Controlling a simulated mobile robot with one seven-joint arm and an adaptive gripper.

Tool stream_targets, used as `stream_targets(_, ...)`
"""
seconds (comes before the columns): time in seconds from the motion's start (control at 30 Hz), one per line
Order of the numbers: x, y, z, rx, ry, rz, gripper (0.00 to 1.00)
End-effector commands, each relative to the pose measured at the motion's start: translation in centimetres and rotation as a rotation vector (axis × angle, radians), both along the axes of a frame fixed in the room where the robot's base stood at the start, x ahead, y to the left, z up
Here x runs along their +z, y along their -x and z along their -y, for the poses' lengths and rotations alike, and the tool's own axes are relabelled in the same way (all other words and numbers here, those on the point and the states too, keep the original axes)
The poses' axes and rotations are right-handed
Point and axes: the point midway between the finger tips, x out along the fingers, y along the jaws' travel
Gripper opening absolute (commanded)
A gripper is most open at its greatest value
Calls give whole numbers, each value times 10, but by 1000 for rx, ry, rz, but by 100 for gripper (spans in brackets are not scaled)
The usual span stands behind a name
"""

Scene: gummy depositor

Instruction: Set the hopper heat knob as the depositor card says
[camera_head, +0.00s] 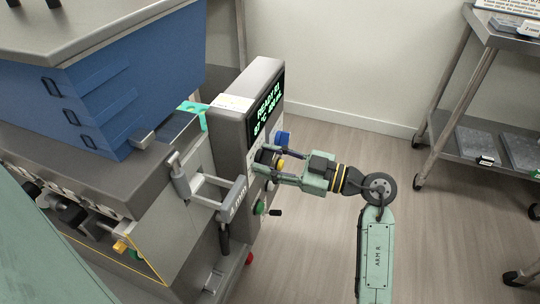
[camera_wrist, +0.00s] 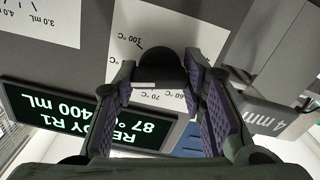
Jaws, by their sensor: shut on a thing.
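The black heat knob (camera_wrist: 160,68) sits on a white dial plate (camera_wrist: 118,70) marked in °C; 100, 70 and 60 °C can be read upside down in the wrist view. My gripper (camera_wrist: 160,78) is shut on the knob, one purple-padded finger on each side. The knob's pointer and exact setting are hard to tell. In the head view, my gripper (camera_head: 268,166) reaches from the right to the depositor's control panel (camera_head: 252,150). The lit green display (camera_wrist: 88,120) shows READY R1, 87 °C and 400 mL. A pale card (camera_head: 232,102) lies on the panel housing's top; its text is unreadable.
A blue knob (camera_head: 282,137) is just above my gripper and a green button (camera_head: 259,208) below it. A grey bracket (camera_wrist: 265,118) marked 4 mm projects beside the panel. Open floor (camera_head: 310,240) lies right of the machine.

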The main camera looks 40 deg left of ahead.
Motion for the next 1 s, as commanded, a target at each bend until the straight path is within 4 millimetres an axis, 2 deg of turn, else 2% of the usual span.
stream_targets(0.3, 0, 0, 0, 2, 25, -91, 10)
stream_targets(0.77, 0, 0, 0, 1, 28, -103, 10)
stream_targets(0.8, 0, 0, 0, 1, 28, -102, 39)
stream_targets(1.0, 0, 0, 0, 0, 28, -102, 52)
